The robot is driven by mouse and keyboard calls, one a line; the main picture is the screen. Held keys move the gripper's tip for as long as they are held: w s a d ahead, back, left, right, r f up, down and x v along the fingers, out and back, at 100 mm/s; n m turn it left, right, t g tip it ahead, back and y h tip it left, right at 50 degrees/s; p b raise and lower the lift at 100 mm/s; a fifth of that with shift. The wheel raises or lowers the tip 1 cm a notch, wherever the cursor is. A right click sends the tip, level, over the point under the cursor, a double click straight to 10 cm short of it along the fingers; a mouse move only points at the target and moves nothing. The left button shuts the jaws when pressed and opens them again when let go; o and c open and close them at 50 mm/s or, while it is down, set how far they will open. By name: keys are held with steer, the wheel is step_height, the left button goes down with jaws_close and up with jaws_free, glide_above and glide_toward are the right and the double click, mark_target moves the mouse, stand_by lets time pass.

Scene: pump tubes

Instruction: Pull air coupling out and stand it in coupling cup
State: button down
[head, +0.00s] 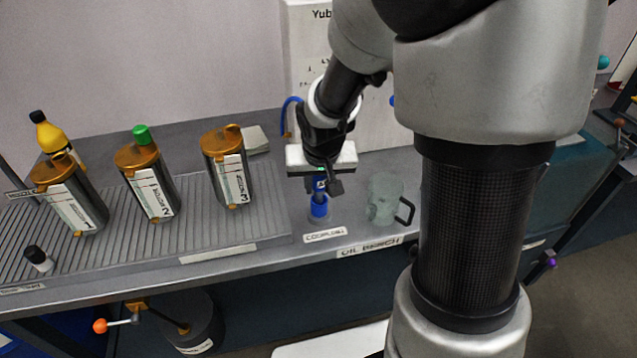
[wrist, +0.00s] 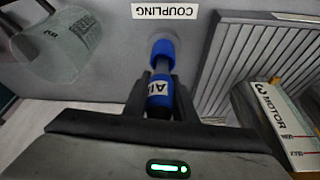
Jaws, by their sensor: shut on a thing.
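My gripper (head: 322,184) is shut on the air coupling, a dark piece with a blue band lettered "AI…" (wrist: 158,88), seen between the fingers (wrist: 161,98) in the wrist view. In the head view a bit of the blue coupling (head: 319,184) shows below the jaws. The blue coupling cup (head: 318,208) stands on the bench directly below, behind the "COUPLING" label; it also shows in the wrist view (wrist: 163,49). The coupling's dark lower end points at the cup and meets it in the picture. I cannot tell whether it is inside or just above.
A clear jug (head: 384,200) stands close to the right of the cup. Several orange-capped canisters (head: 228,168) stand on the ribbed tray (head: 265,225) to the left. A blue hose (head: 289,112) curves from the white unit (head: 304,50) behind my gripper. The bench front edge is near.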

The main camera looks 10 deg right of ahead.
steer(key=shift+f+b, duration=0.55)
steer(key=shift+f, duration=0.15)
steer(key=c, duration=1.4)
jaws_free()
steer(key=shift+r, duration=0.1)
steer(key=shift+p+v, duration=2.45)
steer(key=shift+v, duration=6.3)
